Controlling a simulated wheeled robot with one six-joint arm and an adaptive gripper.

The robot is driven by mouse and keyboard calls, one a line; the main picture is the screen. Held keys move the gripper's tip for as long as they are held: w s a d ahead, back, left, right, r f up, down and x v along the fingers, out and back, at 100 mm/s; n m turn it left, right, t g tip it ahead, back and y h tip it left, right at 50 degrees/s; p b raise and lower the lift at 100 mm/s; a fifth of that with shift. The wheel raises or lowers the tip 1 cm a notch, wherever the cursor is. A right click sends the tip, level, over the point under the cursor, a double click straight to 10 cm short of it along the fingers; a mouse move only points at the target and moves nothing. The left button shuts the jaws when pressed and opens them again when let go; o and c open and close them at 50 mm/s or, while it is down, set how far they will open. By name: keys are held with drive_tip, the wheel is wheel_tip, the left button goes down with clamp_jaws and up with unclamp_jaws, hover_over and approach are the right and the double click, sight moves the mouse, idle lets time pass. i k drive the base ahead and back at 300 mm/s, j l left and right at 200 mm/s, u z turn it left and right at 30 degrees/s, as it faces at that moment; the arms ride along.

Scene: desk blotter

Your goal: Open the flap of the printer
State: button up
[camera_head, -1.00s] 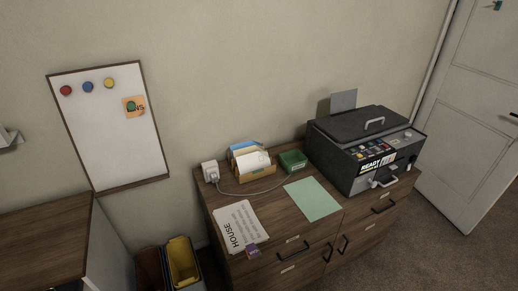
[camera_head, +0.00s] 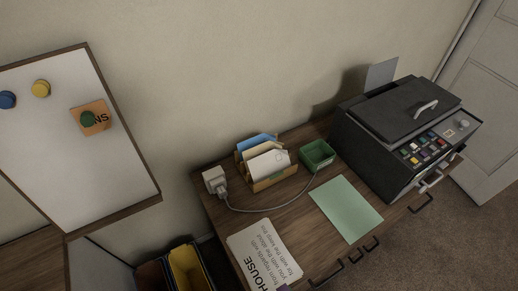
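A dark grey printer (camera_head: 372,152) stands at the right end of the wooden cabinet top. Its lid (camera_head: 400,108) lies closed on top, with a pale handle (camera_head: 426,107) near its right edge. A panel of several small coloured buttons (camera_head: 427,147) runs along the front, with a round knob beside it. Another pale handle (camera_head: 431,181) shows low on the front, seen steeply from above; whether it belongs to the flap I cannot tell. A grey sheet (camera_head: 381,73) stands up behind the printer. My gripper is not in view.
A whiteboard (camera_head: 75,150) hangs left. Carpet (camera_head: 420,245) is clear in front.

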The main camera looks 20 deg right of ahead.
sight(442, 164)
drive_tip(key=z, duration=1.25)
